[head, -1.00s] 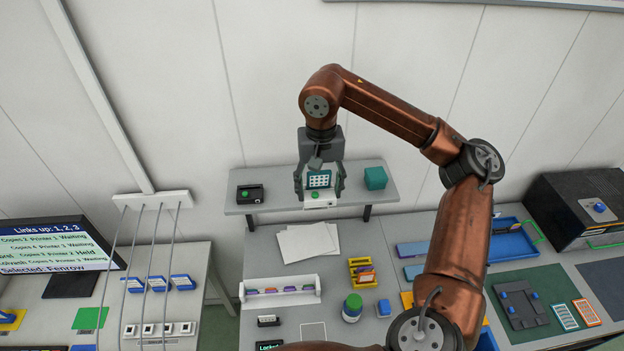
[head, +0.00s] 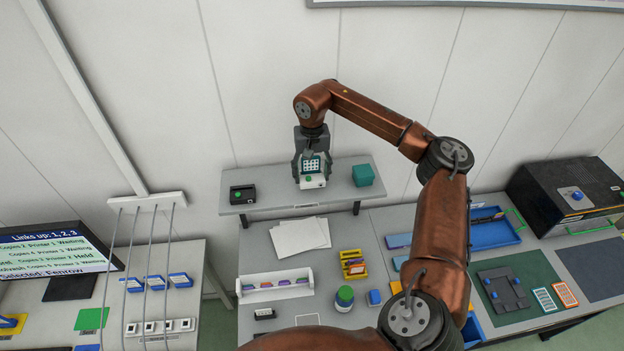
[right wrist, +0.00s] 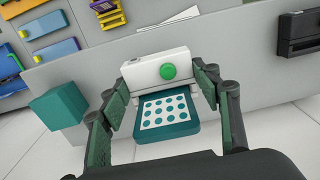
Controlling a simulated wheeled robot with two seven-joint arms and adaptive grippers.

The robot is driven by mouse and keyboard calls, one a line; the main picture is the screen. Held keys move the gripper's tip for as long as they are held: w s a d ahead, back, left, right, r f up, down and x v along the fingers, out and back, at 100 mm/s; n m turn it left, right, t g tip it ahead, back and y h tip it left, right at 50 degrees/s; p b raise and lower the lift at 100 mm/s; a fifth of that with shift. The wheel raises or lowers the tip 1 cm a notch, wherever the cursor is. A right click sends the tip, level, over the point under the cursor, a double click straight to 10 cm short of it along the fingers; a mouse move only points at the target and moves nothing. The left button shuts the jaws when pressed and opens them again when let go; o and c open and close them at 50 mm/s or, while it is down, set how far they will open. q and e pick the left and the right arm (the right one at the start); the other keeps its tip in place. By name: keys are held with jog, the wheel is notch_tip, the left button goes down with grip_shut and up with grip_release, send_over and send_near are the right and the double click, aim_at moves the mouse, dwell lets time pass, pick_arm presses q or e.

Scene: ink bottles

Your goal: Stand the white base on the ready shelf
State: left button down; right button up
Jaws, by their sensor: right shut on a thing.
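The white base (head: 313,182) has a green round button and a teal plate with a dotted white card. My right gripper (head: 311,167) is shut on it, over the middle of the grey wall shelf (head: 275,201). In the right wrist view the fingers (right wrist: 163,92) sit at either side of the base (right wrist: 150,70), which looks upright. I cannot tell whether its underside touches the shelf. My left gripper is not in view.
A black box (head: 243,194) stands at the shelf's left and a teal cube (head: 363,175) close to the base's right. Free shelf lies between the black box and the base. Below are papers (head: 301,237) and a white rack (head: 275,287).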

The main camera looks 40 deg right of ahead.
aim_at(312, 176)
jog(key=shift+w+d+f, duration=0.15)
jog(key=shift+w+f, duration=0.05)
jog(key=shift+f, duration=0.15)
notch_tip(312, 176, down, 2)
jog(key=shift+f+p, duration=0.15)
jog(key=shift+p, duration=0.85)
jog(key=shift+f, duration=0.35)
jog(key=shift+f, duration=0.1)
jog(key=shift+f, duration=0.15)
jog(key=o, duration=1.3)
jog(key=shift+o, duration=0.2)
